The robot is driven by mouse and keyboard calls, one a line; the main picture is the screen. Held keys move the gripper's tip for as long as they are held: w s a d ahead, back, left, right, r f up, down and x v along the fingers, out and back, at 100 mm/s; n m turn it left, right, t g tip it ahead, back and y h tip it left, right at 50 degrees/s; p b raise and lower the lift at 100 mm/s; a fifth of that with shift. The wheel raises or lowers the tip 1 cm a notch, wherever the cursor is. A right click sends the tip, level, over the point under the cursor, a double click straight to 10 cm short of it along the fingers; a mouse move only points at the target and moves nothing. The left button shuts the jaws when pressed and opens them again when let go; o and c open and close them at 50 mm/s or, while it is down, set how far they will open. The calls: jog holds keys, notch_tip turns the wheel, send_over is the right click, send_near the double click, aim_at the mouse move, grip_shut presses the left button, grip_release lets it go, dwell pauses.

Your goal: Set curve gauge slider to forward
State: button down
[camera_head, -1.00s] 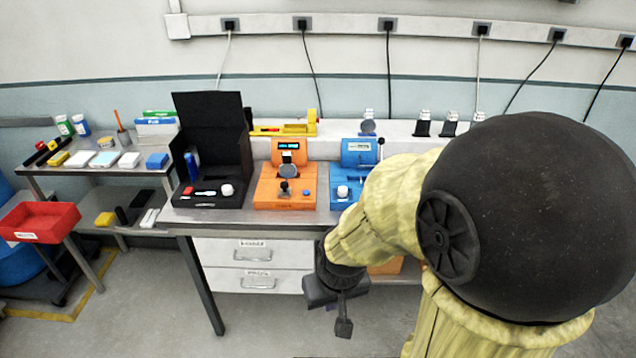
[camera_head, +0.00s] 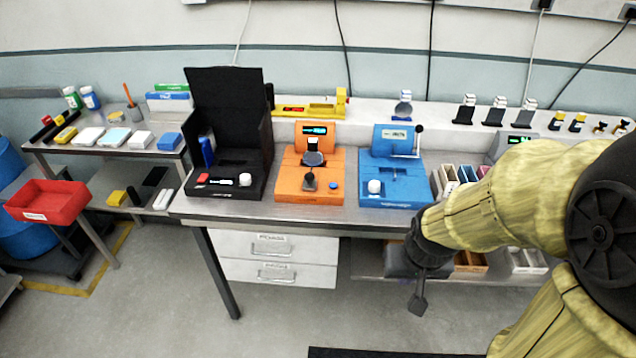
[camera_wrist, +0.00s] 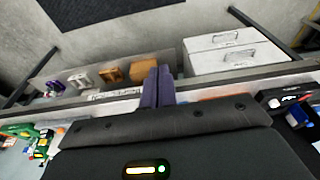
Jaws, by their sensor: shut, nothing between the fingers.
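Modules stand on the bench (camera_head: 240,218); I cannot tell for sure which one is the curve gauge. The orange module (camera_head: 291,187) has a small lit screen, a round dark disc, a black knob (camera_head: 309,181) and a blue button. The blue module (camera_head: 417,199) has a screen, a slotted top, a white knob (camera_head: 375,187) and a lever at its upper right. A yellow device (camera_head: 312,109) lies on the raised ledge behind. My gripper (camera_head: 418,304) hangs in front of the bench, below its top, apart from all modules. In the wrist view its fingers (camera_wrist: 157,86) are together and empty.
An open black case (camera_head: 226,190) stands left of the orange module. Small compartments (camera_head: 455,180) and several black stands (camera_head: 466,108) are at the right. White drawers (camera_head: 270,245) are under the bench. A side table with boxes and a red bin (camera_head: 47,203) are at left.

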aim_at(310, 180)
jog(key=w+a+f+n+t+h+b, duration=0.3)
jog(key=w+f+n+t, duration=0.4)
jog(key=w+f+n, duration=0.95)
jog(key=w+a+r+n+t+y+b, duration=0.1)
jog(key=w+a+r+n+t+y, duration=0.1)
jog(key=a+n, duration=0.5)
jog(key=w+a+r+n+t+y+b, duration=0.1)
jog(key=w+a+r+n+t+y, duration=0.2)
jog(key=n, duration=1.2)
jog(key=w+a+t+y, duration=0.1)
jog(key=a+t+y, duration=0.1)
jog(key=a+t, duration=0.1)
jog(key=shift+w+a, duration=0.3)
jog(key=shift+a, duration=0.35)
jog(key=p+x, duration=0.3)
jog(key=x, duration=1.1)
jog(key=shift+f, duration=0.1)
